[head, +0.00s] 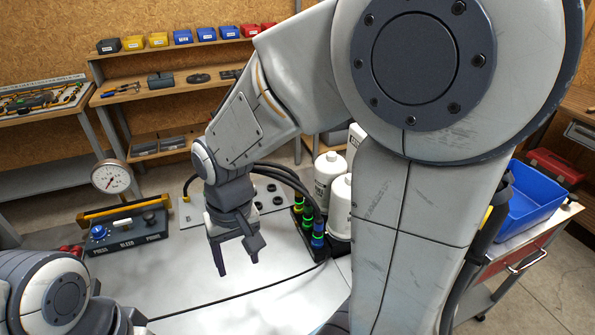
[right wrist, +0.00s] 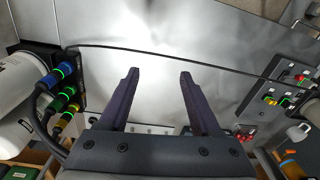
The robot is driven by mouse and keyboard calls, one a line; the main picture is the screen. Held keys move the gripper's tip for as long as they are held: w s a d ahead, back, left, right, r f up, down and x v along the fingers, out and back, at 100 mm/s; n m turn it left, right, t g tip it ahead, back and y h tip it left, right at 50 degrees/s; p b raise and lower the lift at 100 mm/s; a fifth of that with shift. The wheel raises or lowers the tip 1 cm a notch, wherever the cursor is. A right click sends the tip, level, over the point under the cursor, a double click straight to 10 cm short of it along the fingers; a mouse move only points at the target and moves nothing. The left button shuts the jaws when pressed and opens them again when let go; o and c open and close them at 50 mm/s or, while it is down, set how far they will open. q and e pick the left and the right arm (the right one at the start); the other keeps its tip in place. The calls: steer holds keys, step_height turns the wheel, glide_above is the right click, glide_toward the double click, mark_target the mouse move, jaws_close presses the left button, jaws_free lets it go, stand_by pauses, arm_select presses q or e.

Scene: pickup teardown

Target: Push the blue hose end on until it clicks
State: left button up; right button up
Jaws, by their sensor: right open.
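The blue hose end (head: 318,241) sits at the front of a black connector block, in line with a green and a yellow one. In the right wrist view the blue hose end (right wrist: 52,77) is at the left, near a glowing green ring. I cannot tell whether it is fully seated. My right gripper (head: 238,264) is open and empty above the metal bench, left of the hose ends and apart from them. Its two fingers (right wrist: 160,75) point over bare metal. Of my left arm, only part shows at the lower left; its gripper's jaws cannot be made out.
White bottles (head: 329,178) stand behind the block. A control box (head: 127,231) with a gauge (head: 112,178) is at the left. A thin black cable (head: 236,297) crosses the bench (head: 275,268). A blue bin (head: 533,195) is at the right. The middle of the bench is clear.

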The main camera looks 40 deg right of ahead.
steer(key=w+d+r+m+p, duration=0.1)
steer(key=w+d+m, duration=0.15)
steer(key=d, duration=0.25)
steer(key=w+d+r+m+p, duration=0.1)
steer(key=w+d+m+p, duration=0.1)
steer(key=d+m, duration=0.3)
steer(key=m+p, duration=0.2)
steer(key=m, duration=0.3)
glide_above(319, 219)
steer(key=shift+w+a+f+n+h, duration=0.1)
steer(key=shift+a+f+n+h, duration=0.05)
steer(key=shift+f+n+h, duration=0.15)
steer(key=shift+d+f, duration=0.25)
steer(key=shift+f, duration=0.4)
arm_select(q)
step_height(319, 219, up, 9)
steer(key=p, duration=0.2)
arm_select(e)
step_height(319, 219, down, 10)
steer(key=shift+r, duration=0.25)
jaws_close()
